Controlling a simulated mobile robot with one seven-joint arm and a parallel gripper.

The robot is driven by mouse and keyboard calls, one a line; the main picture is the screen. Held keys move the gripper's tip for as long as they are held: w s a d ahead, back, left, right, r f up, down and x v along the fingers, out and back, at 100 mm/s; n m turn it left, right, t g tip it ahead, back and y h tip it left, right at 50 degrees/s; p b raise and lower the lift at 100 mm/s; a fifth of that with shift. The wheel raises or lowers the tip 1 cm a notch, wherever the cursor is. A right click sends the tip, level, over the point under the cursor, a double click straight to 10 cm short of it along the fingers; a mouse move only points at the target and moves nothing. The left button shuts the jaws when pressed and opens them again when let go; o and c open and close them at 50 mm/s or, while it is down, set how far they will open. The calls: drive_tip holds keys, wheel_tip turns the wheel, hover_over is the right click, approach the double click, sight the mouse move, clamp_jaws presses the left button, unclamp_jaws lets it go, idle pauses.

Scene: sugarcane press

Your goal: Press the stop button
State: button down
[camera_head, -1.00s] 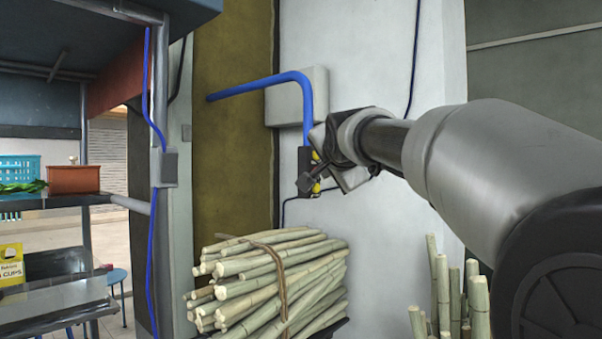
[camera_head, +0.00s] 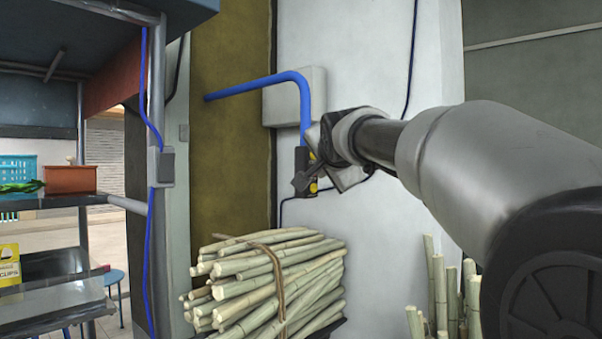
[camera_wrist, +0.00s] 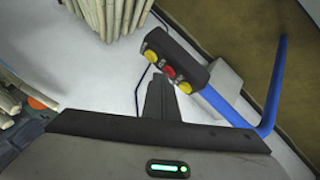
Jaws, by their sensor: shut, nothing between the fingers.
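A dark control box (camera_wrist: 177,60) with two yellow buttons and a red button (camera_wrist: 168,71) between them shows in the wrist view. The red button appears to be the stop button. My gripper (camera_wrist: 158,80) is shut and empty, its fingertips pointing at the box just beside the red button; I cannot tell whether they touch it. In the head view my gripper (camera_head: 299,184) is in front of the control box (camera_head: 302,158) on the white wall and partly hides it.
A blue pipe (camera_head: 306,100) runs from the box past a grey wall box (camera_head: 295,97). A bundle of cane (camera_head: 270,280) lies below, and more stalks (camera_head: 440,290) stand at the right. A metal stall frame (camera_head: 155,250) is at the left.

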drive_tip(key=shift+s+d, duration=0.5)
drive_tip(key=s+d+b, duration=0.1)
drive_tip(key=s+d, duration=0.2)
drive_tip(key=shift+s+d+b, duration=0.25)
drive_tip(key=shift+s+b, duration=0.05)
drive_tip(key=shift+b, duration=0.05)
idle(0.8)
drive_tip(key=s+f+n+g, duration=1.05)
drive_tip(key=s+f, duration=2.25)
drive_tip(key=f, duration=0.4)
wheel_tip(320, 180, up, 12)
drive_tip(key=p, duration=1.2)
drive_tip(key=shift+s+a+n+t, duration=0.25)
drive_tip(key=shift+s+n+t, duration=0.1)
drive_tip(key=shift+n, duration=0.1)
